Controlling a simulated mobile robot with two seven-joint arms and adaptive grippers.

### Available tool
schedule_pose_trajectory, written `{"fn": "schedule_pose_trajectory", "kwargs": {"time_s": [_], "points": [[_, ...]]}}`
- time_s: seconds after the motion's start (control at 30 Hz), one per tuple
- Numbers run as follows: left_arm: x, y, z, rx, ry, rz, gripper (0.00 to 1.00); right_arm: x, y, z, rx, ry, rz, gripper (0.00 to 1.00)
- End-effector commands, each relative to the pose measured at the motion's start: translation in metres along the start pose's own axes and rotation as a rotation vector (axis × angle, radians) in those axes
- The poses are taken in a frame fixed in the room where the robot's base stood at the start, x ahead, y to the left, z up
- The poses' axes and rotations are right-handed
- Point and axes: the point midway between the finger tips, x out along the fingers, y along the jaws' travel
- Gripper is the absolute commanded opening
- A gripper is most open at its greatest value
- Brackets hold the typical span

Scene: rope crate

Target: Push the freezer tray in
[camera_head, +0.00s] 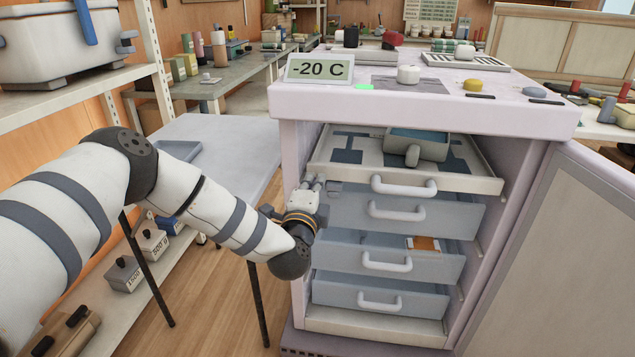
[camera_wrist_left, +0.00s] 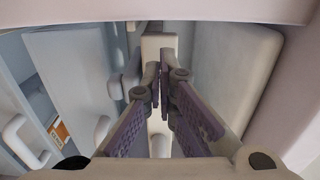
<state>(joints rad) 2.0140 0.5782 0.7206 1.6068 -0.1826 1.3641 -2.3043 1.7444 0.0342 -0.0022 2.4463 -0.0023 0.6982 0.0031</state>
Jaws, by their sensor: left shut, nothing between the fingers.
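The freezer (camera_head: 290,190) stands open in the head view. Its top tray (camera_head: 468,184) has a white front with a white handle (camera_head: 404,187) and sticks out past the drawers below. A grey-blue bin (camera_head: 418,146) sits tilted at the back of this tray. My left gripper (camera_head: 314,184) is shut and empty, at the left end of the tray front beside the freezer's left wall. In the left wrist view its fingertips (camera_wrist_left: 160,72) are together, pointing at pale surfaces inside. I cannot tell whether they touch the tray. My right gripper is not in view.
Several blue-grey drawers (camera_head: 350,247) with white handles sit below the tray. One holds an orange item (camera_head: 424,243). The freezer door (camera_head: 560,260) hangs open at the right. A grey side table (camera_head: 225,140) stands left, beside my arm. A -20 C display (camera_head: 319,68) tops the freezer.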

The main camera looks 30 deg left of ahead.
Motion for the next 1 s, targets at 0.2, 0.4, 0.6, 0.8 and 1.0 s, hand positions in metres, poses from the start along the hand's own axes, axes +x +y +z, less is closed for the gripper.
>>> {"fn": "schedule_pose_trajectory", "kwargs": {"time_s": [0.2, 0.4, 0.6, 0.8, 1.0], "points": [[0.016, 0.001, 0.0, 0.0, 0.0, 0.001, 0.0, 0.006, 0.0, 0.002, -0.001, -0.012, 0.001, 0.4], [0.017, -0.001, 0.0, 0.0, 0.001, -0.001, 0.0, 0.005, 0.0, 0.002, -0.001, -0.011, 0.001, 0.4], [0.021, 0.005, -0.002, 0.005, 0.006, 0.01, 0.0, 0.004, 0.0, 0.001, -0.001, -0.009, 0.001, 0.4], [0.048, 0.011, -0.003, 0.012, 0.007, 0.021, 0.0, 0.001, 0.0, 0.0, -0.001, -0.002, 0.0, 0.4], [0.062, 0.004, 0.0, 0.001, 0.001, 0.007, 0.0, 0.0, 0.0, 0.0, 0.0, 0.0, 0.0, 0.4]]}}
